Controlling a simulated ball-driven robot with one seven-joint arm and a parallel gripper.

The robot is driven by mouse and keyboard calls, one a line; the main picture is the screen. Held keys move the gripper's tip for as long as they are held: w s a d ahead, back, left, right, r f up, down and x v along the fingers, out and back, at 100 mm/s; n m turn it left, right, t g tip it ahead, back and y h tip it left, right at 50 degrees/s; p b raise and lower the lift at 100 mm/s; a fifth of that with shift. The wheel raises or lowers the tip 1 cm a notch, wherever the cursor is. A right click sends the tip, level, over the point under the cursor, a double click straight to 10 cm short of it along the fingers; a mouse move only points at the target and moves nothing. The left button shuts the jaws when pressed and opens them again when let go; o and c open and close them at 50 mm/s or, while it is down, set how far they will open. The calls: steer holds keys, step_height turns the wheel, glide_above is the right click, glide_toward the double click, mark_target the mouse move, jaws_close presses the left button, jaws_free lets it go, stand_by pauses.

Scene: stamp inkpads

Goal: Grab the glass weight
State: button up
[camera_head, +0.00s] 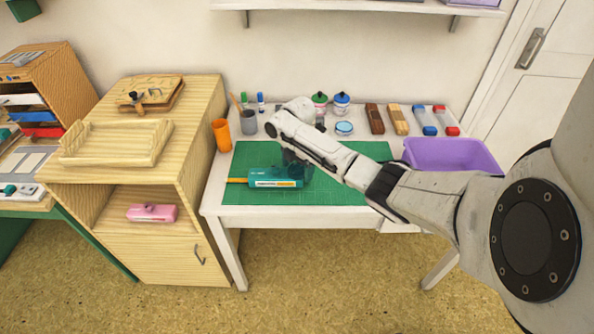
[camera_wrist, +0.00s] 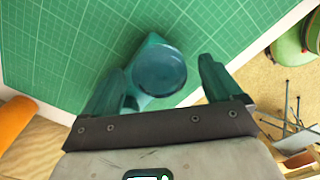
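A round, blue-green glassy disc, which looks like the glass weight (camera_wrist: 158,70), shows in the wrist view between my fingers. It sits over a teal block (camera_wrist: 153,101) and overlaps it; I cannot tell how they touch. In the head view the teal box (camera_head: 270,178) with a pale label lies on the green mat (camera_head: 345,192), and my gripper (camera_head: 297,160) is over its right end. My gripper also shows in the wrist view (camera_wrist: 160,68). Its fingers are apart on either side of the disc, with visible gaps. In the head view the disc is mostly hidden by my arm.
A pale blue round tin (camera_head: 344,128), jars and several blocks line the table's back. A purple bin (camera_head: 452,155) is at the right. The mat's right half is clear.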

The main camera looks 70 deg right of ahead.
steer(key=c, duration=1.2)
steer(key=shift+r, duration=0.1)
steer(key=shift+c, duration=0.6)
steer(key=shift+r, duration=0.1)
